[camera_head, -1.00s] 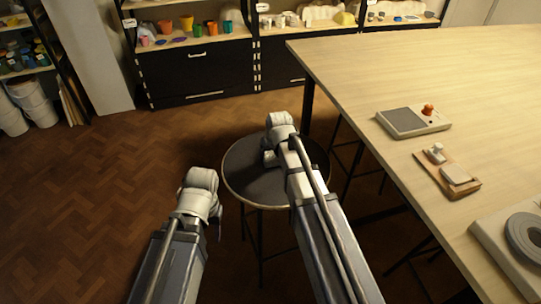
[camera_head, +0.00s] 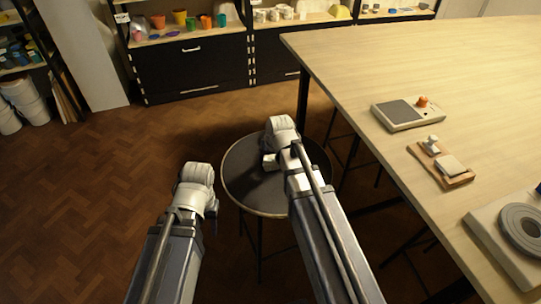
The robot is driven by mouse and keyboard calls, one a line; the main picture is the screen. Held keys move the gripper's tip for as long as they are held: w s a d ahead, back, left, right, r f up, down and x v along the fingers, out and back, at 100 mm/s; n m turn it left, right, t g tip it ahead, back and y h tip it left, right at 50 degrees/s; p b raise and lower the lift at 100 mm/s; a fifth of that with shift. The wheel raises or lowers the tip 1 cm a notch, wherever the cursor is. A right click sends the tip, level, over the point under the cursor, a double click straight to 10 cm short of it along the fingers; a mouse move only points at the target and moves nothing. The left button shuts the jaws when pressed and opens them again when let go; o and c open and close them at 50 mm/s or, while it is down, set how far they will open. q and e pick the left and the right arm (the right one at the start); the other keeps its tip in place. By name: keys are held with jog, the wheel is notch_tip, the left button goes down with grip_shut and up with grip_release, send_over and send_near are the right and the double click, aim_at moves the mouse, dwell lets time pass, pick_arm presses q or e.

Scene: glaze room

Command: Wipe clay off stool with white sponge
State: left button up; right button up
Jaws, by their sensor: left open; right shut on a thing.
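A round stool (camera_head: 245,190) with a dark seat and light rim stands on the floor at the centre. My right gripper (camera_head: 270,160) is over the seat, pointing down, and shut on a small white thing at its tip, which looks like the white sponge (camera_head: 269,161). My arm hides part of the seat, and I cannot tell whether the sponge touches it. No clay is clear to see on the visible seat. My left gripper (camera_head: 212,222) is open and empty, left of the stool; its fingers are mostly hidden behind its wrist.
A large wooden table (camera_head: 400,70) is at the right, with a grey-topped device (camera_head: 397,115), a small wooden board (camera_head: 448,178) and a grey wheel (camera_head: 524,228) on it. Shelves with pots stand at the back. White buckets (camera_head: 28,100) are at the far left. The left floor is clear.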

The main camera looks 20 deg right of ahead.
aim_at(274, 166)
jog(key=shift+s+d+f, duration=0.1)
jog(key=shift+s+f, duration=0.05)
jog(key=shift+s, duration=1.6)
jog(key=shift+s, duration=0.1)
jog(key=shift+s+d+f, duration=0.1)
jog(key=shift+s+f, duration=0.05)
jog(key=shift+s, duration=1.8)
jog(key=shift+w, duration=0.2)
jog(key=shift+w+b, duration=0.35)
jog(key=shift+w, duration=1.55)
